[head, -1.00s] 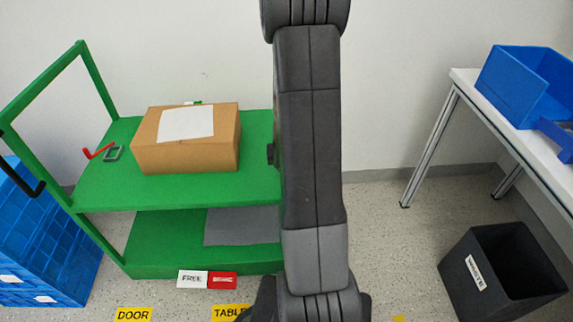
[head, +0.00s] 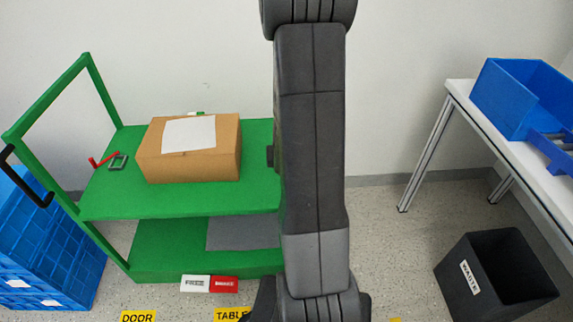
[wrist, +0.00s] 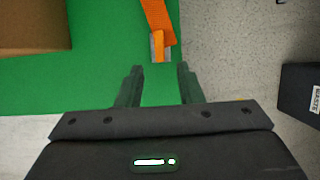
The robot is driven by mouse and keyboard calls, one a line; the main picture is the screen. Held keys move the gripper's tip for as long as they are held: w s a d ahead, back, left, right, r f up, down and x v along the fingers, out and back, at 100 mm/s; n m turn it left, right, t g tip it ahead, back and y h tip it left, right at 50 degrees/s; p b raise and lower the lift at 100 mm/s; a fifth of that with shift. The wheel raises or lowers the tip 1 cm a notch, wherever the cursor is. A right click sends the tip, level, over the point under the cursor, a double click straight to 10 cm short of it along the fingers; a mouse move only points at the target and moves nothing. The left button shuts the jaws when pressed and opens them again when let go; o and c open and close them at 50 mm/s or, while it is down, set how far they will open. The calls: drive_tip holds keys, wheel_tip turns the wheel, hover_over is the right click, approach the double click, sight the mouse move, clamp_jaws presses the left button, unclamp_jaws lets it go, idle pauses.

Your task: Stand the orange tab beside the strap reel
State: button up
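In the wrist view an orange strap (wrist: 157,20) comes in from the top edge and ends in a grey metal piece (wrist: 157,47) over the green deck. Which part is the orange tab I cannot tell, and the strap reel does not show. My gripper (wrist: 159,76) is open, with its two dark fingers apart and nothing between them. The metal end lies just ahead of the gap between the fingertips. In the head view my arm hides this part of the trolley.
The green trolley (head: 110,205) carries a cardboard box (head: 190,165), a red hook (head: 103,160) and a grey buckle-like frame (head: 118,162). Blue crates (head: 50,250) stand left. A black waste bin (head: 500,280) and a table (head: 460,93) with a blue bin (head: 520,95) are right.

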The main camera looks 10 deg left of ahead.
drive_tip(key=shift+p+v, duration=1.7)
drive_tip(key=shift+v, duration=1.25)
